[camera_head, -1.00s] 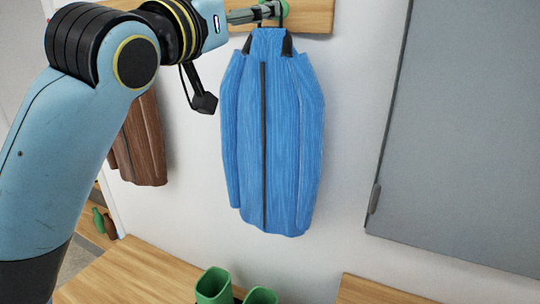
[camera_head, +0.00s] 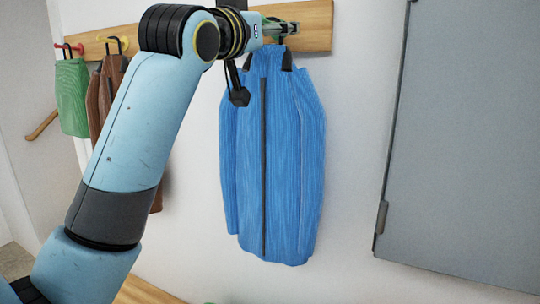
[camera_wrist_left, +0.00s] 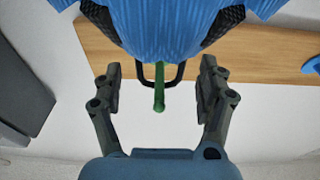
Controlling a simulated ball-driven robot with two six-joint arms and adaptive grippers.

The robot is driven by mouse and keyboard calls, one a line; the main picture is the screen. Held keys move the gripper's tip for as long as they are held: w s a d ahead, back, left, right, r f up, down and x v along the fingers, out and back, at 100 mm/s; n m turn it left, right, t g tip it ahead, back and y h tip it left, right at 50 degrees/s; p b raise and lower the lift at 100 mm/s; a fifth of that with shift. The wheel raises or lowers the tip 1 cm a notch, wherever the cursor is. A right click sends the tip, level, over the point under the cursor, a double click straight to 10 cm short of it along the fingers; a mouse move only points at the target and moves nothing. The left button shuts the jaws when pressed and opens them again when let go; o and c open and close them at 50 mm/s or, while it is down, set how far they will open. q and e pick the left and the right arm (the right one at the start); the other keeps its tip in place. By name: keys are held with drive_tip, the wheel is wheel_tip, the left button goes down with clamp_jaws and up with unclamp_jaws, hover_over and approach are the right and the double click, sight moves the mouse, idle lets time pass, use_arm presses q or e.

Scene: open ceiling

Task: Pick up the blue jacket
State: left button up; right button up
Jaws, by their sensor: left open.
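The blue jacket (camera_head: 290,160) hangs on the wall rail, with a dark line down its front and black parts at the collar. In the left wrist view the jacket (camera_wrist_left: 170,25) hangs by a black loop (camera_wrist_left: 182,75) around a green peg (camera_wrist_left: 159,90). My left gripper (camera_head: 282,30) is at the jacket's collar, in front of the rail. In the left wrist view my left gripper (camera_wrist_left: 160,72) is open, with one finger on each side of the loop and peg, apart from both. My right gripper is not in view.
The wooden rail (camera_head: 315,25) runs along the white wall. Brown (camera_head: 108,85) and green (camera_head: 71,98) garments hang to the left, partly behind my arm. A grey door-like panel (camera_head: 465,140) stands at the right. The wall beside the jacket is bare.

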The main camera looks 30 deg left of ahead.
use_arm(q)
drive_tip(key=shift+w+r, duration=0.15)
drive_tip(key=shift+w, duration=0.6)
drive_tip(key=shift+s, duration=0.1)
drive_tip(key=shift+c, duration=0.8)
clamp_jaws()
